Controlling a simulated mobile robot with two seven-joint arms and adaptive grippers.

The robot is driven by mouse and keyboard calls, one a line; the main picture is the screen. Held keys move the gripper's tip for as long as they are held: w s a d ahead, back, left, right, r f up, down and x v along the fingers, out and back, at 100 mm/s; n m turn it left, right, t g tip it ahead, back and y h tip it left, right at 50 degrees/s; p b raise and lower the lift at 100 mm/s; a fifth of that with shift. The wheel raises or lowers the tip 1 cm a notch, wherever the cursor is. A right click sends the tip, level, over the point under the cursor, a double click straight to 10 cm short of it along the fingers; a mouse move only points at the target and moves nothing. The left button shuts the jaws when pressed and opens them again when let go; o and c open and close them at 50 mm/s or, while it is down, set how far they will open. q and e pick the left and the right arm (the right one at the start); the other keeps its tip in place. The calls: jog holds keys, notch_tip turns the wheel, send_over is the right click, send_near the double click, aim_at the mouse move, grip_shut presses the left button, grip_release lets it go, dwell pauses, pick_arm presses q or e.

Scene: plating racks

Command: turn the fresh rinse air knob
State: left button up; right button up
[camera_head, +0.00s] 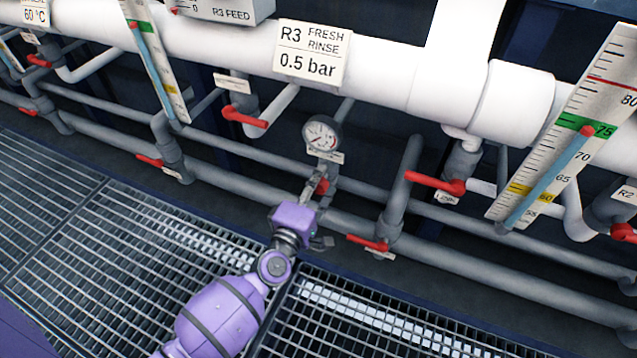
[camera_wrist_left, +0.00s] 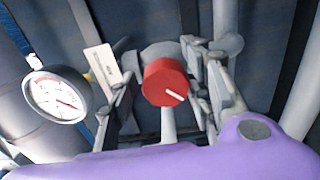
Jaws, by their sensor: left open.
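The red air knob (camera_head: 321,187) sits on a valve below the round pressure gauge (camera_head: 321,135) in the head view. Above it hangs the sign "R3 FRESH RINSE 0.5 bar" (camera_head: 312,53). In the left wrist view the knob (camera_wrist_left: 165,83) is a red cylinder with a white pointer line slanting down to the right. My left gripper (camera_head: 313,193) is open, with one finger on each side of the knob in the left wrist view (camera_wrist_left: 162,86). Gaps show between fingers and knob. The purple gripper body partly hides the valve in the head view. My right gripper is not seen.
Red lever handles (camera_head: 435,182) sit on the pipes to both sides, and another red lever (camera_head: 368,243) is close to the right of my gripper. White pipes (camera_head: 390,80) run above. A metal grating (camera_head: 110,230) lies below.

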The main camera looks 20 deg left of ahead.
pick_arm(q)
jog(key=shift+c, duration=0.4)
jog(key=c, duration=1)
jog(key=shift+r, duration=0.1)
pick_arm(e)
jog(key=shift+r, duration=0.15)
